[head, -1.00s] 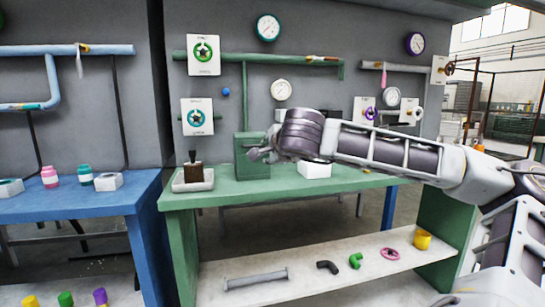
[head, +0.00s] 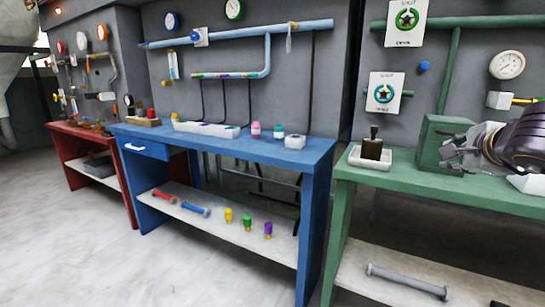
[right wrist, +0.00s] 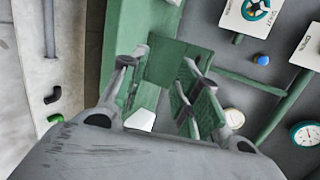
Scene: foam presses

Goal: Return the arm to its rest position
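My right gripper (head: 452,152) shows at the right edge of the head view, above the green bench (head: 470,195) and in front of the green box (head: 432,140). In the right wrist view its two fingers stand apart (right wrist: 160,70), with no object held between them. The green box (right wrist: 172,62) shows beyond and between the fingertips there. Only the end of my right arm is in the head view; the rest is cut off. My left gripper is in neither view.
Gauges, pipes and posters line the wall behind. A blue bench (head: 285,150) and a red bench (head: 88,133) stand further left. The floor (head: 90,265) in front is clear.

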